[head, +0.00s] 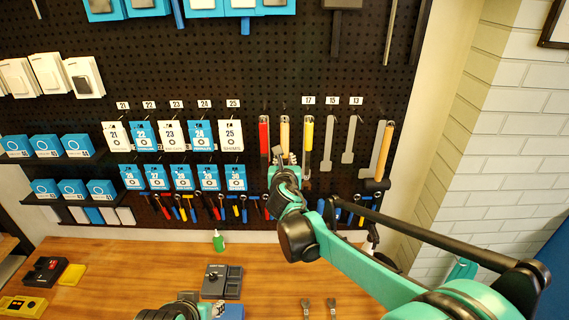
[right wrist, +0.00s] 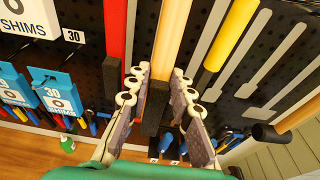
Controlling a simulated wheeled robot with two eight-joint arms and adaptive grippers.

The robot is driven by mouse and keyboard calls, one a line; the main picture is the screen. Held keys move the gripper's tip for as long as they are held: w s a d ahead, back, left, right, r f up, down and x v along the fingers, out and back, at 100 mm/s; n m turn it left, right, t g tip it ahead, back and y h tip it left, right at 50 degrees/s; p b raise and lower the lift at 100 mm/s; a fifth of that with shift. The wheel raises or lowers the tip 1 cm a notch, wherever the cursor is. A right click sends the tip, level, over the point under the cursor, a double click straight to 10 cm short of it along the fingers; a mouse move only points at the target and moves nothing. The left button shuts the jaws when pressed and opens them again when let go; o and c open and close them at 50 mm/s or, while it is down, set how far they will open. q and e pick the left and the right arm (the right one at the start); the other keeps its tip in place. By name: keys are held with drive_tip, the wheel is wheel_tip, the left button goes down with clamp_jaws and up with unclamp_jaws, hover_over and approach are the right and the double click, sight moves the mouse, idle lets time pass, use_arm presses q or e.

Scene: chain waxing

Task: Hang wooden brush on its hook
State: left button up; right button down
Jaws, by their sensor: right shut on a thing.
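The wooden brush has a pale wooden handle (head: 284,133) that points up along the pegboard, between a red-handled tool and a yellow-handled one. My right gripper (head: 284,160) is shut on its lower part. In the right wrist view the wooden handle (right wrist: 172,38) and a dark block (right wrist: 153,106) below it stand between the fingers of my right gripper (right wrist: 155,112). A thin hook shows just above the handle's top end; I cannot tell whether the brush is on it. Part of my left arm's end (head: 182,309) shows at the bottom edge; its fingers are not clear.
A red-handled tool (head: 264,137) hangs close on the left and a yellow-handled tool (head: 308,134) close on the right. Grey flat tools (head: 329,140) and a wooden-handled mallet (head: 384,153) hang further right. Small tools hang below. The wooden table (head: 130,270) lies beneath.

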drive_tip(key=shift+w+f, duration=0.2)
drive_tip(key=shift+w, duration=0.35)
drive_tip(key=b, duration=0.1)
drive_tip(key=w+t+b, duration=0.1)
drive_tip(key=b, duration=0.1)
drive_tip(key=shift+w+f, duration=0.25)
drive_tip(key=shift+f, duration=0.05)
drive_tip(key=shift+w+f+t+b, duration=0.1)
drive_tip(key=shift+w+t+b, duration=0.5)
drive_tip(key=shift+b, duration=0.4)
drive_tip(key=c, duration=1.3)
unclamp_jaws()
drive_tip(key=shift+o, duration=0.2)
drive_tip(key=shift+s, duration=0.2)
drive_tip(key=s, duration=0.8)
drive_tip(key=shift+s, duration=0.4)
